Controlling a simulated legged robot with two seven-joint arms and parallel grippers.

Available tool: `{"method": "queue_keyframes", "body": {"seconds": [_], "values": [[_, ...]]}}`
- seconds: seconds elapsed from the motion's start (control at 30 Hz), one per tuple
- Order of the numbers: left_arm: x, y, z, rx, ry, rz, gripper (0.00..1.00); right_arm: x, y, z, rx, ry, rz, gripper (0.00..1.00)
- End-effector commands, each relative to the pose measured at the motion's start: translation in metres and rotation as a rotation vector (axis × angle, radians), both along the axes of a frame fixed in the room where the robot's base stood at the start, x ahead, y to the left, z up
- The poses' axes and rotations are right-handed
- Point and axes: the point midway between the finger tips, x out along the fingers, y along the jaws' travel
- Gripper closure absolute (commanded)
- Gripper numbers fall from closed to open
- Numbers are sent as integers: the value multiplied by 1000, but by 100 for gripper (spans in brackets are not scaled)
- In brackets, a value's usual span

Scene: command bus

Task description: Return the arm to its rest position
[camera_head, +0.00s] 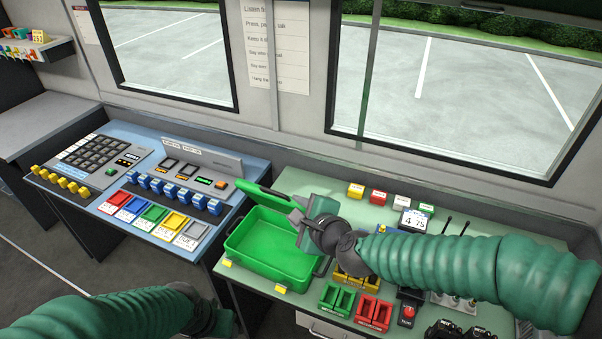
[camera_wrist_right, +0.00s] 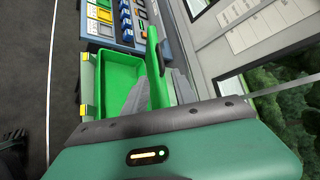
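My right gripper (camera_head: 297,212) is at the raised lid of a green case (camera_head: 240,258) on the light green worktop. In the right wrist view its two grey fingers (camera_wrist_right: 160,95) stand apart, one on each side of the green lid (camera_wrist_right: 153,60); whether they touch it is not clear. The case is open and its tray looks empty. My left arm comes in at the lower left of the head view, and its gripper (camera_head: 222,322) is partly cut off at the bottom edge, its fingers unclear.
A blue console (camera_head: 230,200) with keys and coloured trays stands left of the case. Right of the case are yellow (camera_head: 355,284), green (camera_head: 338,298) and red (camera_head: 374,312) bins, a red button (camera_head: 408,313) and levers. Windows (camera_head: 470,90) rise behind. Floor is clear at lower left.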

Motion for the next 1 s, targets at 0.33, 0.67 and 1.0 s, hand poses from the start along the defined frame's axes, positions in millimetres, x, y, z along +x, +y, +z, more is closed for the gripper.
{"method": "queue_keyframes", "body": {"seconds": [0.33,0.67,1.0], "values": [[0,0,0,0,0,0,47,-65,-61,-106,-667,2,437,67],[0,0,0,0,0,0,47,-204,-220,-158,-1297,121,1222,67],[0,0,0,0,0,0,47,-217,-232,-160,-1314,132,1292,67]]}}
